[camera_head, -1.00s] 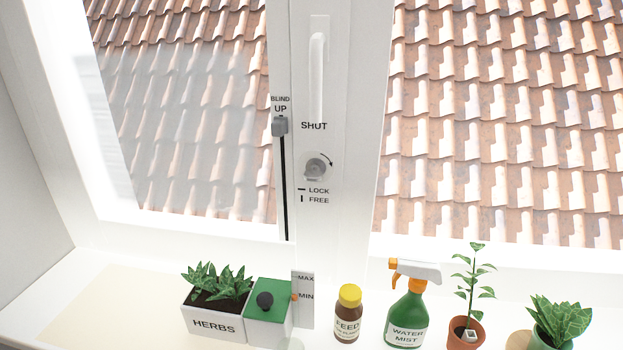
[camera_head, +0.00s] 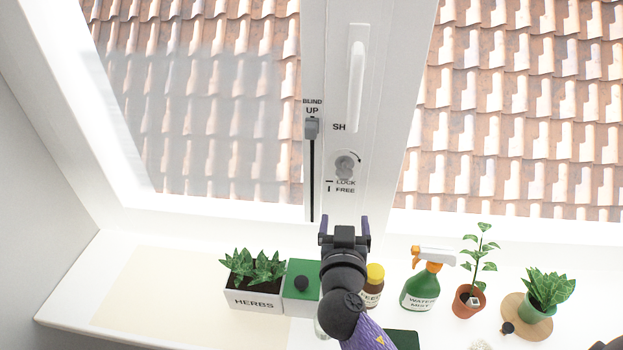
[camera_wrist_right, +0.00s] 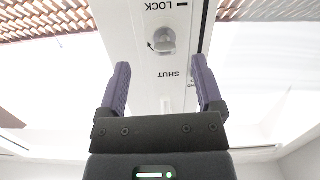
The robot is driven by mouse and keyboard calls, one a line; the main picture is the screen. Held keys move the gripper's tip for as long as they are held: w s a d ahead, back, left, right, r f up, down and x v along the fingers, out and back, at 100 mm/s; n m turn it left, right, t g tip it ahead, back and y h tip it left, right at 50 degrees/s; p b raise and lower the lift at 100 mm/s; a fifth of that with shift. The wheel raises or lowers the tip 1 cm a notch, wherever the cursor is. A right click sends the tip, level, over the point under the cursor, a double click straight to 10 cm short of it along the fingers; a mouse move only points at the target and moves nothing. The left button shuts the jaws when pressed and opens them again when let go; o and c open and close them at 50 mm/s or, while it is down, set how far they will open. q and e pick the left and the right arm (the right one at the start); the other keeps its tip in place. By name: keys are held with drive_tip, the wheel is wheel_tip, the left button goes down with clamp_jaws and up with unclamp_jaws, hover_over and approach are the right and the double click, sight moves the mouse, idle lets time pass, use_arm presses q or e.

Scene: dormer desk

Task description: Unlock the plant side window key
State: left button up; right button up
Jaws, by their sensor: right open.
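The window key (camera_head: 345,165) is a grey round knob on the white frame post, beside a curved arrow. LOCK and FREE marks are printed below it, and the arm partly crowds the post lower down. The key also shows in the right wrist view (camera_wrist_right: 163,40), seen upside down near the top. My right gripper (camera_head: 344,222) is open and empty, its purple fingers pointing up at the post below the key, apart from it. In the right wrist view the fingers (camera_wrist_right: 160,66) stand wide apart with the key beyond their tips.
A white window handle (camera_head: 357,72) is above the key. A grey blind slider (camera_head: 312,128) is at its left. On the sill stand a herb planter (camera_head: 253,298), a green-topped box (camera_head: 301,280), a feed bottle (camera_head: 374,287), a spray bottle (camera_head: 420,290) and potted plants (camera_head: 467,303).

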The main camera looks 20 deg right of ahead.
sight(344, 179)
drive_tip(key=shift+m+t+h, duration=0.3)
drive_tip(key=shift+t, duration=0.2)
drive_tip(key=w+d+r, duration=0.1)
drive_tip(key=w, duration=0.2)
drive_tip(key=w+d+r, duration=0.1)
drive_tip(key=w+d, duration=0.1)
drive_tip(key=w, duration=0.1)
drive_tip(key=w+d+r+p, duration=0.1)
drive_tip(key=w+d, duration=0.1)
drive_tip(key=w, duration=0.1)
drive_tip(key=shift+w+r, duration=0.15)
clamp_jaws()
